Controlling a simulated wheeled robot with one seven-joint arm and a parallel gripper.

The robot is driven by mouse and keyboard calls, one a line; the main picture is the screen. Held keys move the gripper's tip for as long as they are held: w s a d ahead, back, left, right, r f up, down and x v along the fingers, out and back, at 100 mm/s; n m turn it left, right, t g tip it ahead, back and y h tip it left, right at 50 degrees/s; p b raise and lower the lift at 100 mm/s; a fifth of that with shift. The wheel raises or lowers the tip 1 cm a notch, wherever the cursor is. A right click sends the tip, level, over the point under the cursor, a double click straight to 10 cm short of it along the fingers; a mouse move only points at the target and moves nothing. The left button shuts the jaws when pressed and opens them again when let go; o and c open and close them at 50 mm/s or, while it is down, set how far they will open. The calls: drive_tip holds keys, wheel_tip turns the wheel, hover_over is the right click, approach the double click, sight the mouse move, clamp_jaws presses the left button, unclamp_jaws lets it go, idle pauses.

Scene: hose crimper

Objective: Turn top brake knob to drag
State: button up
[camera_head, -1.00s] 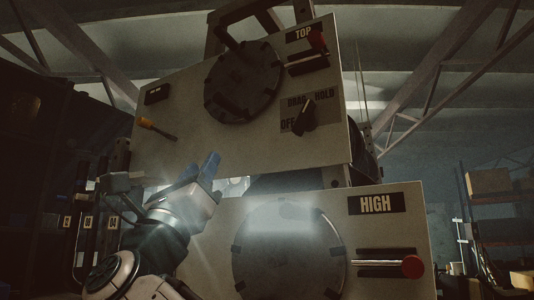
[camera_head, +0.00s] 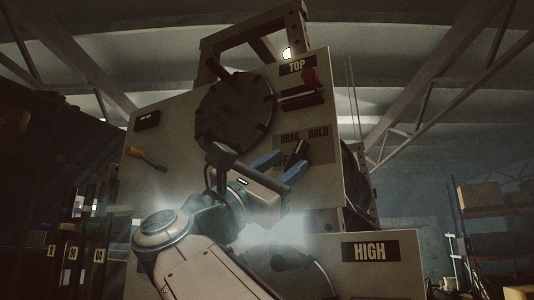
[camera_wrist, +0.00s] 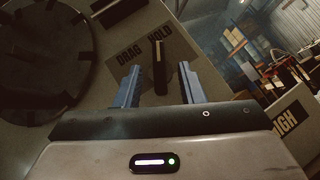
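The top brake knob (camera_head: 301,149) is a black bar handle on the label plate of the upper panel, marked DRAG at upper left, HOLD at upper right and OFF at lower left. In the wrist view the knob (camera_wrist: 159,68) has a tan stripe and stands between my blue fingers. My gripper (camera_head: 281,166) is open just in front of the knob, with a gap on each side of it in the wrist view (camera_wrist: 159,80). The word OFF is mostly hidden by a finger.
A round dark disc (camera_head: 236,112) sits left of the knob, with an orange-handled lever (camera_head: 146,158) further left. The lower panel with the HIGH label (camera_head: 370,252) stands below. Shelves (camera_head: 495,200) are far right.

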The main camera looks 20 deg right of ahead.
sight(295, 157)
drive_tip(key=shift+p+x, duration=0.85)
drive_tip(key=shift+x, duration=1.35)
